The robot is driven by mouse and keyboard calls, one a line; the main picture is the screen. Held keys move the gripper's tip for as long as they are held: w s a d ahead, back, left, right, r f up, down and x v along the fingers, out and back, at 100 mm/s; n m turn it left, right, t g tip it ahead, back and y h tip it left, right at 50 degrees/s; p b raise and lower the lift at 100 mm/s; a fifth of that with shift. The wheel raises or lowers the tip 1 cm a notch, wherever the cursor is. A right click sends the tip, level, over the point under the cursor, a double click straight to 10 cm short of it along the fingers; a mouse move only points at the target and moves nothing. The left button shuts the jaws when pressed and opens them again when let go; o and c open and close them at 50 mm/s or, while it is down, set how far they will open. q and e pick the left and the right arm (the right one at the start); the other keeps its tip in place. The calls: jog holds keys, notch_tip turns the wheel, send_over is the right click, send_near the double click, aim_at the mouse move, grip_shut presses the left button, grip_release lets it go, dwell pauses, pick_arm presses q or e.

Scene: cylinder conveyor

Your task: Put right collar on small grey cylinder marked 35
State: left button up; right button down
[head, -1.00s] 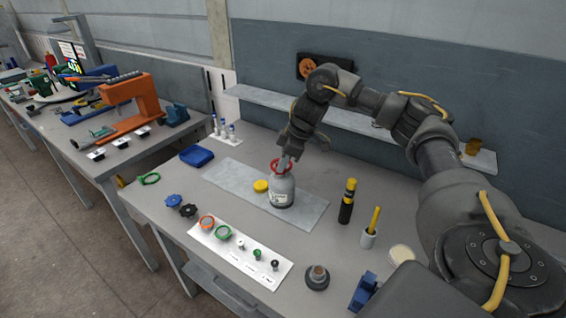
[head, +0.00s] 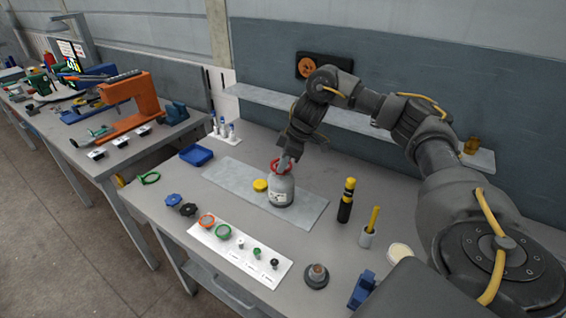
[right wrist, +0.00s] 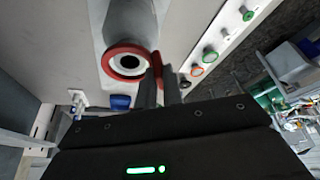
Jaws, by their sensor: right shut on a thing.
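The small grey cylinder (head: 281,190) stands upright on a light grey mat on the bench, with a pale label whose print is too small to read. A red collar (head: 276,164) is at its top. My right gripper (head: 287,158) reaches down from above and is shut on the collar's rim. In the right wrist view the red collar (right wrist: 109,66) rings the pale top and dark opening of the cylinder (right wrist: 130,22), with the gripper fingers (right wrist: 163,80) at its edge. I cannot tell how far down the collar sits. My left gripper is out of view.
A white strip (head: 268,274) with several collars and small parts is in front. A black-and-yellow tool (head: 347,200) stands to the right, a blue tray (head: 196,155) at left.

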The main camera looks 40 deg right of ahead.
jog(key=shift+f+b, duration=0.3)
jog(key=shift+f, duration=1)
jog(key=c, duration=1.5)
grip_release()
jog(key=shift+o, duration=0.2)
notch_tip(320, 180, up, 6)
jog(key=p, duration=0.7)
